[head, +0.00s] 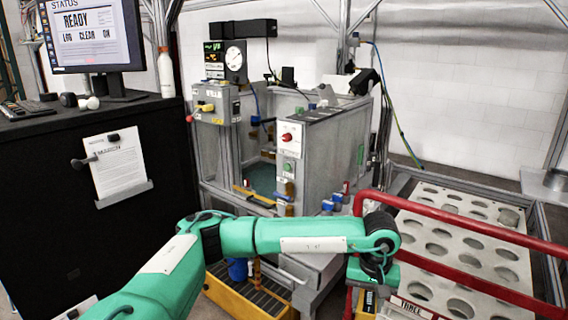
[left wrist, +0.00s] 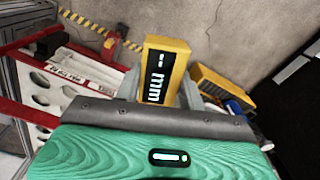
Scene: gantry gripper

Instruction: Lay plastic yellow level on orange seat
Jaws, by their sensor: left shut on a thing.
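The yellow level (left wrist: 163,72) stands upright between the grey fingers of my left gripper (left wrist: 162,92) in the left wrist view. Its dark face with white marks shows, and the gripper is shut on it. In the head view my left gripper (head: 370,285) is at the lower right, by the red rail and left of the white holed rack. I cannot pick out an orange seat for certain in either view. My right gripper is not in view.
The white holed rack (head: 462,240) has red rails (head: 455,212) along it. A yellow crate (head: 238,294) sits low behind my left arm. A grey machine enclosure (head: 318,165) stands at the centre, and a black cabinet (head: 60,215) with a monitor (head: 92,36) at left.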

